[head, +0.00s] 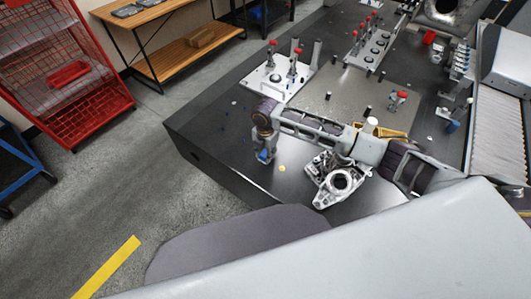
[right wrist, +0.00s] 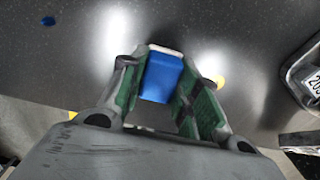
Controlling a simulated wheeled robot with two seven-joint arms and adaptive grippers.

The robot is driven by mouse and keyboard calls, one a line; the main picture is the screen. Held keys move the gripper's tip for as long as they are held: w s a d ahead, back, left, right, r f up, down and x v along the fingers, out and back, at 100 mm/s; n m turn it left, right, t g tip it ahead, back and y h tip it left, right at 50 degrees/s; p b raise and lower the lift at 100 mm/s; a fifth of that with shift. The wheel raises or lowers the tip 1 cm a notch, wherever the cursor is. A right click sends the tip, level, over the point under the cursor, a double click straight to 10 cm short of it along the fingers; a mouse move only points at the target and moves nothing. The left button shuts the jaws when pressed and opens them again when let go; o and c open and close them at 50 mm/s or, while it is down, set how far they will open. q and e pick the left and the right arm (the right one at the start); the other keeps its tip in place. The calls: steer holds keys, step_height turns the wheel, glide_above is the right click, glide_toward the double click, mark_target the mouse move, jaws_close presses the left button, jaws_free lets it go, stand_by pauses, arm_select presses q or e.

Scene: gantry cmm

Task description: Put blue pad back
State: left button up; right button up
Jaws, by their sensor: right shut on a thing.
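My right gripper (head: 264,145) points down over the dark table near its front left edge. It is shut on the blue pad (head: 263,155), a small block. In the right wrist view the blue pad (right wrist: 161,78), with a pale edge at its far end, sits between the two green-lined fingers (right wrist: 158,88). I cannot tell whether the pad touches the table. My left gripper is not in view.
A metal casting (head: 338,183) lies right of the gripper, below my forearm. A plate with red-topped clamps (head: 275,80) stands behind it. A blue-tipped part (head: 452,126) is at the right. Small yellow (head: 282,168) and blue spots mark the bare tabletop.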

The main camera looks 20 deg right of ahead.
mark_target(265, 153)
steer(key=shift+f, duration=0.15)
steer(key=o, duration=0.7)
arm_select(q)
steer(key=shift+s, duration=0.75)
arm_select(e)
steer(key=shift+o, duration=1.4)
steer(key=shift+r, duration=0.5)
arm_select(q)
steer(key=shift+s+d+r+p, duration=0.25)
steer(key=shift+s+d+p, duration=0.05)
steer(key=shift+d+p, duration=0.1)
arm_select(e)
step_height(265, 153, up, 11)
steer(key=shift+r, duration=0.15)
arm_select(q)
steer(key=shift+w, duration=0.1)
